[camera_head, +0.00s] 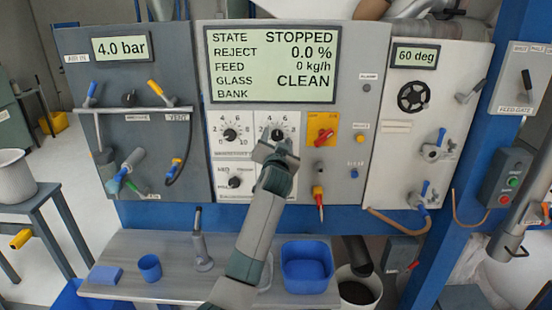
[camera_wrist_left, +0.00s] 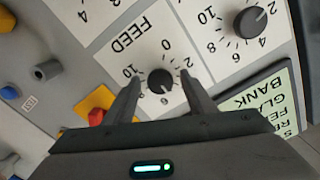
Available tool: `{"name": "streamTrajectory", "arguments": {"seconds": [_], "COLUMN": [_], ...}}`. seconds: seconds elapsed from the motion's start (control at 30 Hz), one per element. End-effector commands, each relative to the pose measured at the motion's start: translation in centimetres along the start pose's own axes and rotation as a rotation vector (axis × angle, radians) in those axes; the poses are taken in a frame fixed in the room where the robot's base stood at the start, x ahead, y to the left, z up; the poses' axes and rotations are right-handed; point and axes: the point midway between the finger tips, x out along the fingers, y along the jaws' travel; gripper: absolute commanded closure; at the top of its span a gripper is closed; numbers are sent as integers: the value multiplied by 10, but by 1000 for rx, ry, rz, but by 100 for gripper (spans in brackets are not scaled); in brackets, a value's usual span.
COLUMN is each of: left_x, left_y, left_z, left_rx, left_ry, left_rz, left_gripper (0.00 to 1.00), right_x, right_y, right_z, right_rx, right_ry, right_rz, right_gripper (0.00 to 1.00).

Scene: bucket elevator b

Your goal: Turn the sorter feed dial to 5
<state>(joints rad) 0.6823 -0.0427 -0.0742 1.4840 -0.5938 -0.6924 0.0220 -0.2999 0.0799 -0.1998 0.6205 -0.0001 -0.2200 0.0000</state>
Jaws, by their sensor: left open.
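The sorter feed dial (camera_head: 277,133) is a black knob on a white numbered plate below the sorter's screen. In the left wrist view the feed dial (camera_wrist_left: 160,82) shows next to its upside-down FEED label, with scale numbers around it. I cannot read its exact setting. My left gripper (camera_head: 277,150) is at the dial's lower edge in the head view. In the wrist view the left gripper (camera_wrist_left: 160,80) is open, one fingertip on each side of the knob, with visible gaps. The screen (camera_head: 272,65) reads STOPPED, feed 0 kg/h. My right gripper is not in view.
A similar dial (camera_head: 231,134) stands left of the feed dial, with a mode knob (camera_head: 235,182) below. A red switch on a yellow plate (camera_head: 322,130) is close on the right. Below, a bench (camera_head: 140,260) holds a blue cup (camera_head: 149,267) and a blue bin (camera_head: 307,268).

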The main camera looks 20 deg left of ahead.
Motion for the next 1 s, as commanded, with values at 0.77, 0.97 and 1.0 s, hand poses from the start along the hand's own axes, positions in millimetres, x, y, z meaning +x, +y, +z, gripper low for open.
{"name": "streamTrajectory", "arguments": {"seconds": [0.77, 0.97, 1.0], "left_x": [-113, -146, -151], "left_y": [2, 2, 2], "left_z": [3, 2, 2], "left_rx": [-3, -2, -1], "left_ry": [2, 2, 2], "left_rz": [1, 1, 1], "left_gripper": [50, 50, 50], "right_x": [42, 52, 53], "right_y": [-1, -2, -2], "right_z": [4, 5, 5], "right_rx": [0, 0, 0], "right_ry": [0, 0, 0], "right_rz": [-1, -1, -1], "right_gripper": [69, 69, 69]}}
